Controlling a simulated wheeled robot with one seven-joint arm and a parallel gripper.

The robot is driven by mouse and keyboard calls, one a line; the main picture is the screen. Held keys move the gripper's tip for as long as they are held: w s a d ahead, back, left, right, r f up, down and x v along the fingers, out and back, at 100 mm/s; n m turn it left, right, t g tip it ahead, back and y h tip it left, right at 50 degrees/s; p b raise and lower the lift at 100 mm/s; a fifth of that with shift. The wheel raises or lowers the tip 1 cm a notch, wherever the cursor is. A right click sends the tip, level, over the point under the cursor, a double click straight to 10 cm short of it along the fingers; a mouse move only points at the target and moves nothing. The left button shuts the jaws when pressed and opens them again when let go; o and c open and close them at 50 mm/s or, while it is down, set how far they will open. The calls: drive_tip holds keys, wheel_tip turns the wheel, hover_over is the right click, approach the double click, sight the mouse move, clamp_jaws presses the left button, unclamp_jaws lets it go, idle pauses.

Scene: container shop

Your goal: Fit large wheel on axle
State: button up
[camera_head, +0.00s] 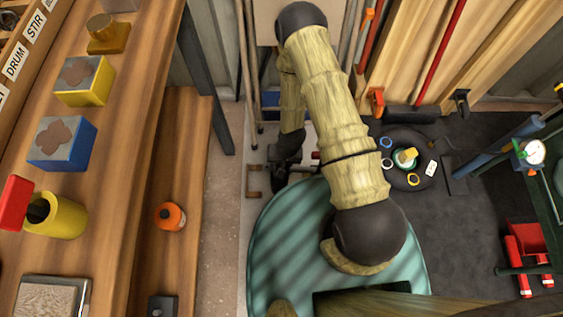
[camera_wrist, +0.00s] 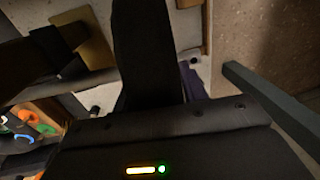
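I cannot make out a large wheel or an axle for certain in either view. My gripper (camera_head: 278,180) hangs at the end of my arm in the upper middle of the head view, small and partly behind the arm. In the wrist view a broad dark finger stands upright in the middle, and other dark parts lie at the left. Whether the fingers are open or shut, or hold anything, does not show clearly.
A wooden bench (camera_head: 110,200) at left carries a yellow block (camera_head: 85,80), a blue block (camera_head: 62,143) and a yellow cup (camera_head: 58,217). An orange pot (camera_head: 170,217) stands on its lower shelf. A round black stand (camera_head: 388,170) with rings is right of my arm.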

drive_tip(key=shift+o, duration=0.8)
drive_tip(key=shift+d, duration=0.4)
wheel_tip(320, 180, up, 17)
drive_tip(key=d+p, duration=0.1)
drive_tip(key=p, duration=0.7)
drive_tip(key=shift+d, duration=0.4)
drive_tip(key=shift+s+r, duration=0.1)
drive_tip(key=shift+r, duration=0.05)
